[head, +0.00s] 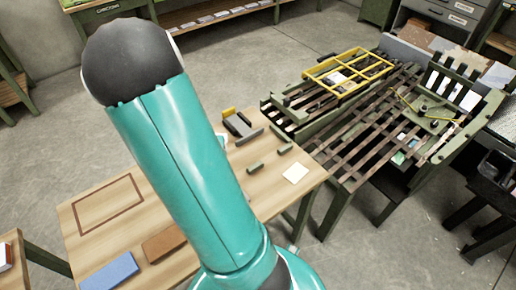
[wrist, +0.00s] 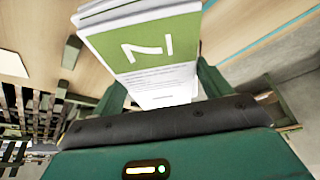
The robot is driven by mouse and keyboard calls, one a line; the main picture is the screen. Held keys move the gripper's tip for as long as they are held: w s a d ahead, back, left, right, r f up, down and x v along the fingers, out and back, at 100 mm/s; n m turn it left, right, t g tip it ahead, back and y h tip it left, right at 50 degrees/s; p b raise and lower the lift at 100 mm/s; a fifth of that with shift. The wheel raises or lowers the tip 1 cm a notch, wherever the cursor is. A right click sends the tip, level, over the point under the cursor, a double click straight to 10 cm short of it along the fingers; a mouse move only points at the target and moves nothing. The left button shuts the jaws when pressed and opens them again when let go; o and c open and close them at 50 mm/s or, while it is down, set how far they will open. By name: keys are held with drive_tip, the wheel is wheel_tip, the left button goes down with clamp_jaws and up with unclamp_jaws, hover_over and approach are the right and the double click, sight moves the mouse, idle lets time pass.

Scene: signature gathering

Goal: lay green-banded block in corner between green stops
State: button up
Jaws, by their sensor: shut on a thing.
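In the wrist view, my gripper (wrist: 160,85) is shut on the green-banded block (wrist: 145,50), a white paper block with a broad green band and a white mark. One dark green finger shows on each side of it. In the head view, my teal arm hides the gripper and the block. Two short green stops, one at the left (head: 255,167) and one at the right (head: 285,148), lie on the wooden table near its far right part. A green bar (wrist: 72,50) also shows left of the block in the wrist view.
The wooden table (head: 215,255) also bears a blue block (head: 110,271), a brown block (head: 163,242), a white square (head: 296,172) and a brown outlined rectangle (head: 108,205). A grey and yellow item (head: 238,125) stands at the back. A slatted machine (head: 365,135) stands to the right.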

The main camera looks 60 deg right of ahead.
drive_tip(key=s+d+r+m+g, duration=0.25)
drive_tip(key=s+d+m, duration=0.2)
drive_tip(key=s, duration=0.65)
drive_tip(key=s+d+r+m+g, duration=0.2)
drive_tip(key=s+d+r+m, duration=0.15)
drive_tip(key=s+m, duration=0.45)
drive_tip(key=shift+n+t, duration=0.25)
drive_tip(key=shift+n, duration=0.6)
drive_tip(key=w+d+f, duration=0.2)
drive_tip(key=f, duration=0.1)
drive_tip(key=w+d+f, duration=0.5)
drive_tip(key=w+f, duration=0.1)
drive_tip(key=shift+d, duration=0.25)
drive_tip(key=shift+w+d+f, duration=0.1)
drive_tip(key=shift+w+f, duration=0.05)
drive_tip(key=shift+f, duration=0.15)
drive_tip(key=shift+w+f, duration=0.1)
drive_tip(key=shift+f, duration=1.45)
